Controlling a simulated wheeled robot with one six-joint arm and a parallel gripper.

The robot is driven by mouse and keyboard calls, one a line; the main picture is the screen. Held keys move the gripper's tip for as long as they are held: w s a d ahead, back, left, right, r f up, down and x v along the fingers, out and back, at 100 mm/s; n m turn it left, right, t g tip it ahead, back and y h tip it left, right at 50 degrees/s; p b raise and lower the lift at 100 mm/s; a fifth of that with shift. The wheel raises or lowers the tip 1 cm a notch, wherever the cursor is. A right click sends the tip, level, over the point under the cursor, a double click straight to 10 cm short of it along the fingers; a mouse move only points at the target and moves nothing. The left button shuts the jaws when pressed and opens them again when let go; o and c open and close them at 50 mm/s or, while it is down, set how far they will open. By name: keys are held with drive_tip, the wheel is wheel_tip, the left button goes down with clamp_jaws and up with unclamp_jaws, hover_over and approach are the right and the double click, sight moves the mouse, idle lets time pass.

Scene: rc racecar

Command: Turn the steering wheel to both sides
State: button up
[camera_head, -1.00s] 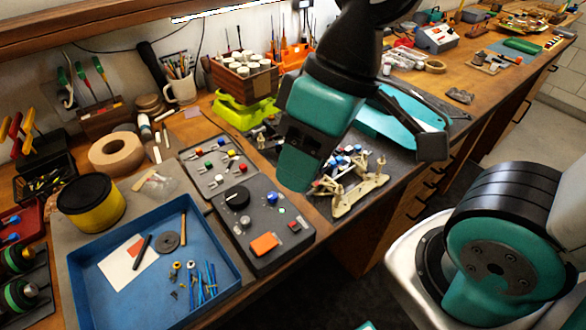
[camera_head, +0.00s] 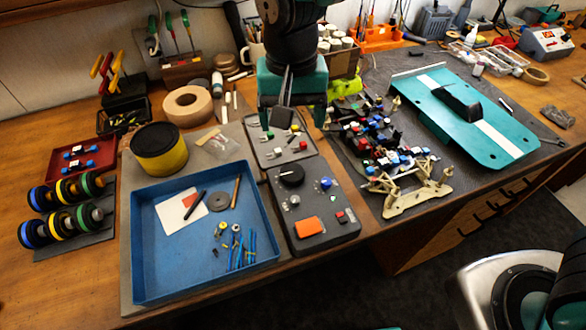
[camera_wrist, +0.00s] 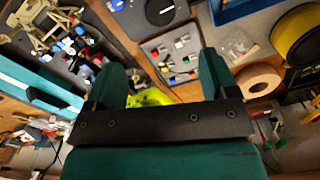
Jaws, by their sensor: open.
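A black round wheel-like knob (camera_head: 291,175) sits on a dark grey control box (camera_head: 322,232); I take it for the steering wheel.
A blue tray (camera_head: 141,240) with small parts stands left of the control box. The RC car chassis (camera_head: 412,190) and teal body shell (camera_head: 470,125) lie to the right. A yellow-and-black tin (camera_head: 160,158) and tape roll (camera_head: 187,107) stand at the left.

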sight(292, 174)
wheel_tip(292, 174, down, 15)
drive_tip(key=shift+f+p, duration=0.1)
drive_tip(key=shift+p, duration=1.1)
drive_tip(key=c, duration=0.9)
